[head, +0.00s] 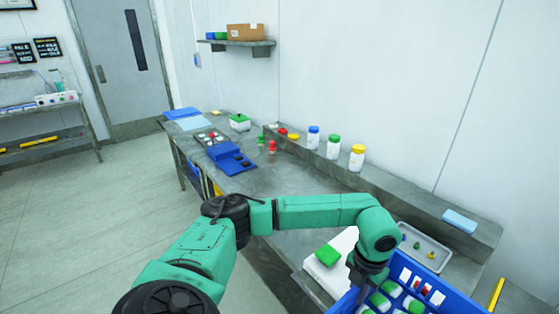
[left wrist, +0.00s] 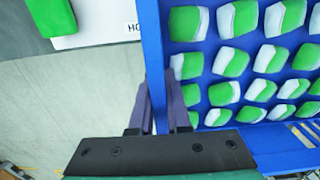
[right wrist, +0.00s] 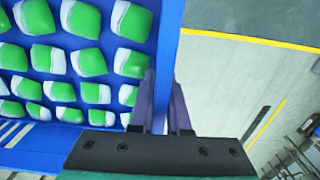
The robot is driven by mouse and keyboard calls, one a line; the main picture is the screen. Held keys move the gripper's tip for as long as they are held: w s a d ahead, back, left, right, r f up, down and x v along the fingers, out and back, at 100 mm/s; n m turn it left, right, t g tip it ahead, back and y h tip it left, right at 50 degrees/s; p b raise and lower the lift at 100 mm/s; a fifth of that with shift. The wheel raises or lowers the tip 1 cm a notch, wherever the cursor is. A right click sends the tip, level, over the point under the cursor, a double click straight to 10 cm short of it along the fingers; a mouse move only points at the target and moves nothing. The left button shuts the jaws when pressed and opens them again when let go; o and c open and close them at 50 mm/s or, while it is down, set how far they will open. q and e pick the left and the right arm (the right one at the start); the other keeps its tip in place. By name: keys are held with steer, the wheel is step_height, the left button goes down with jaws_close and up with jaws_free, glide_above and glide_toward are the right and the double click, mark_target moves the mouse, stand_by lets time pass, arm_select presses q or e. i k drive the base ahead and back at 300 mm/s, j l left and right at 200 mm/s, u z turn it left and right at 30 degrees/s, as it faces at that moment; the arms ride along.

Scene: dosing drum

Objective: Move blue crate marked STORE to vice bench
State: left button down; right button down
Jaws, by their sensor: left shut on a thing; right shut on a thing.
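The blue crate (head: 452,292) is at the lower right of the head view, partly cut off, and no STORE mark shows. It holds several green-and-white packs (left wrist: 235,58). My left gripper (head: 366,278) is shut on one crate wall (left wrist: 151,40); its fingers (left wrist: 160,112) straddle it in the left wrist view. My right gripper (right wrist: 160,108) is shut on the opposite wall (right wrist: 168,40) in the right wrist view and is out of the head view. No vice shows, so I cannot tell which bench is the vice bench.
A long grey bench (head: 290,185) runs along the wall with bottles (head: 333,147), a blue holder (head: 228,158) and a grey tray (head: 424,249). A white board (head: 318,277) with a green block (head: 328,256) lies beside the crate. Open floor (head: 90,215) is at left.

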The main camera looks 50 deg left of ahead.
mark_target(292, 194)
steer(key=j, duration=1.85)
steer(key=i+j, duration=0.1)
steer(key=j, duration=0.4)
steer(key=i+j, duration=0.1)
steer(key=j, duration=0.95)
steer(key=i+j, duration=0.15)
steer(key=i, duration=0.2)
steer(key=i+j, duration=0.15)
steer(key=i, duration=0.2)
